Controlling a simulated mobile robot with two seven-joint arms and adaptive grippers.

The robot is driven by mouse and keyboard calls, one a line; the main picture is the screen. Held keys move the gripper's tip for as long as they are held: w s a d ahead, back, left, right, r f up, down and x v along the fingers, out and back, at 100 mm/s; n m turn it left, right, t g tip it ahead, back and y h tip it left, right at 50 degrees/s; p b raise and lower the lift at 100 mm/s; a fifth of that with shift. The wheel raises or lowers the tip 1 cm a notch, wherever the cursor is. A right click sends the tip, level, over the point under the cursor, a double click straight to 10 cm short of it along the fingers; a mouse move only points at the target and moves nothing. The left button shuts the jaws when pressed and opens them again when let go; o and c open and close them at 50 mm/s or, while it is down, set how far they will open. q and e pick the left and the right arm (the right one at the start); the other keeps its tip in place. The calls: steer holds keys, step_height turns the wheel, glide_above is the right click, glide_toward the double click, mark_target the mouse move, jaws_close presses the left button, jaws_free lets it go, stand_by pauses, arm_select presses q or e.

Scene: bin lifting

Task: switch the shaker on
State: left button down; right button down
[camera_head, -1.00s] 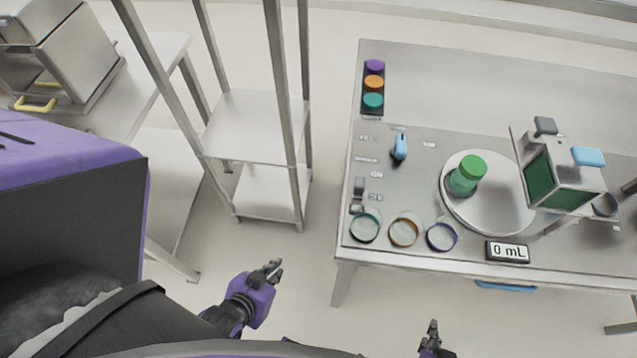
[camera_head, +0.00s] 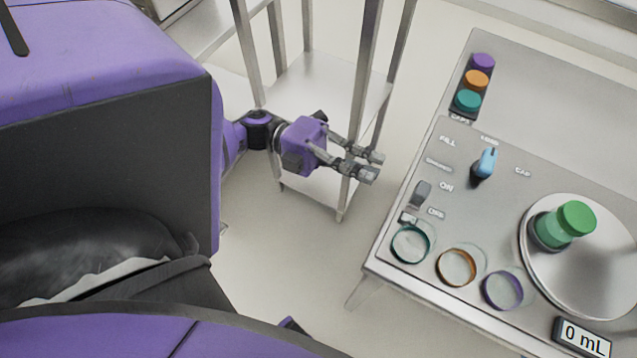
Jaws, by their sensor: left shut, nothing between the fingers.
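A grey switch (camera_head: 421,192) stands on the metal table's panel, beside labels reading ON and OFF; I cannot tell which way it is set. A small label above ON is too blurred to read. A blue selector knob (camera_head: 486,163) stands further back, among FILL, CAP and another label. No part is legibly marked as the shaker. My left gripper (camera_head: 375,165) is shut and empty, left of the table edge and the switch, apart from both, in front of the rack. My right gripper is not in view.
Three clear cups with teal (camera_head: 411,243), orange (camera_head: 457,267) and purple (camera_head: 503,290) rims stand along the front edge. Purple, orange and teal buttons (camera_head: 476,82) sit at the back. A metal rack (camera_head: 318,85) stands behind my left gripper.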

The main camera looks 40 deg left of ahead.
mark_target(421, 194)
arm_select(q)
steer(key=m+g, duration=0.2)
steer(key=s+a+m+g, duration=0.1)
steer(key=m+g, duration=0.1)
steer(key=s+m+g+b, duration=0.1)
steer(key=m+g, duration=0.1)
steer(key=g, duration=0.1)
steer(key=shift+s+a+r+m, duration=0.15)
steer(key=shift+a+r+m, duration=0.2)
steer(key=shift+r+m, duration=0.05)
steer(key=shift+d, duration=0.1)
steer(key=d+p, duration=0.2)
steer(key=d, duration=0.7)
steer(key=shift+s+d+p, duration=0.25)
steer(key=shift+d+p, duration=0.05)
steer(key=shift+d, duration=0.1)
